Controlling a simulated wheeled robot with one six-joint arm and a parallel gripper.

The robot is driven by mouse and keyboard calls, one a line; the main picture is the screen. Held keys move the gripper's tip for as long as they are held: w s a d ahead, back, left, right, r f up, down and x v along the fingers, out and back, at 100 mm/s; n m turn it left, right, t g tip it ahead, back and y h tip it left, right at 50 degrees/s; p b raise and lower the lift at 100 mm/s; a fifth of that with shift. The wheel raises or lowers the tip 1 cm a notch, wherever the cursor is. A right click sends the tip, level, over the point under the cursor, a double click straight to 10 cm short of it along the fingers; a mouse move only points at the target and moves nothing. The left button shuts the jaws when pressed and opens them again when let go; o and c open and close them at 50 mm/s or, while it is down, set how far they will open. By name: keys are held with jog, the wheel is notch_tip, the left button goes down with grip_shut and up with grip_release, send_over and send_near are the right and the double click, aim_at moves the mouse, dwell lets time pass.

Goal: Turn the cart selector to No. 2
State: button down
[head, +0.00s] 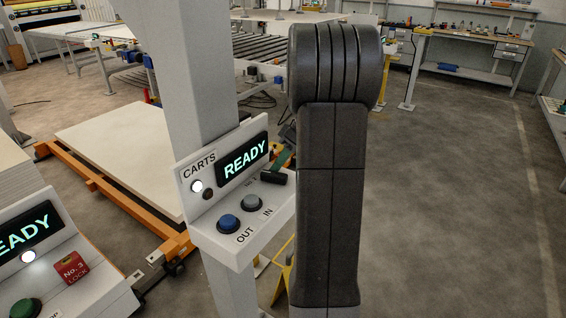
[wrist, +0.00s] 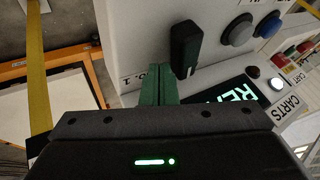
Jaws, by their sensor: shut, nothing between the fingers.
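The cart selector is a black bar-shaped knob (head: 273,177) on the sloped white CARTS panel (head: 228,243). In the head view it lies at the panel's right end, next to my arm. In the wrist view the knob (wrist: 185,45) stands nearly upright in the picture, its end close to small printed labels partly covered by my fingers. Which number it points at I cannot tell. My gripper (wrist: 160,72) has its green fingers shut and empty, just left of and below the knob in the wrist view. A narrow gap seems to separate them. My arm hides part of the head view.
The READY display (head: 242,156) stands behind the knob. The blue OUT button (head: 228,223) and grey IN button (head: 252,203) sit beside it. A grey post (head: 188,70) rises behind the panel. Another panel with a red No. 3 lock (head: 71,267) is at lower left.

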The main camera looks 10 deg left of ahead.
jog(key=shift+s+a, duration=0.1)
jog(key=shift+a, duration=0.4)
dwell(0.7)
